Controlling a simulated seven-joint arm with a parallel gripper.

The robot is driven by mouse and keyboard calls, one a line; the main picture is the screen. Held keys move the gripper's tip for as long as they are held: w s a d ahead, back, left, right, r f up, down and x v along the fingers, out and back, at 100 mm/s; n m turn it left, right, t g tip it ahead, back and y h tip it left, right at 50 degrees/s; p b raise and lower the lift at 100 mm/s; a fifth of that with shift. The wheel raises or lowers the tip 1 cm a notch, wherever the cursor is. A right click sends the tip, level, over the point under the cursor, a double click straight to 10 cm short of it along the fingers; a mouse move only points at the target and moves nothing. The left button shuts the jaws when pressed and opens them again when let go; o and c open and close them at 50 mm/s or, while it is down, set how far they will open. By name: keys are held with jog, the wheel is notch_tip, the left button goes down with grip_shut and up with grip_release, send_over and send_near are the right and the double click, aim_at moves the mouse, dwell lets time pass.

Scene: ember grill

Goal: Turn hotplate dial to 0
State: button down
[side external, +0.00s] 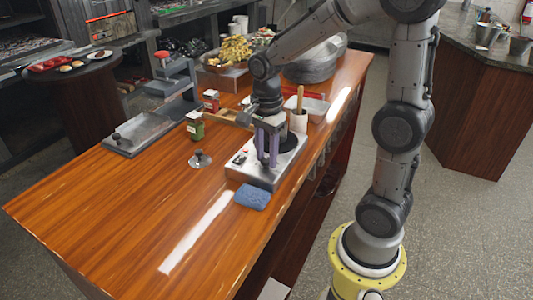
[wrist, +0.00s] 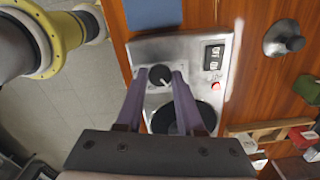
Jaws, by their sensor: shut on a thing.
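The hotplate (side external: 256,178) is a pale metal box with a black round burner (wrist: 163,119), near the right edge of the wooden counter. Its dark dial (wrist: 160,75) shows in the wrist view with a pale mark toward the lower right. My gripper (wrist: 160,77) has its two purple fingers on either side of the dial, shut on it. In the side external view my gripper (side external: 268,162) points down at the hotplate's top, and the fingers hide the dial.
A blue folded cloth (side external: 252,196) lies just in front of the hotplate. The front left of the counter (side external: 110,215) is clear.

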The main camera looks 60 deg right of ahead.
aim_at(267, 159)
jog(key=n, duration=0.6)
jog(key=shift+r, duration=0.1)
jog(key=shift+n, duration=2.8)
jog(key=c, duration=0.5)
grip_release()
jog(key=shift+c, duration=0.2)
notch_tip(267, 159, up, 14)
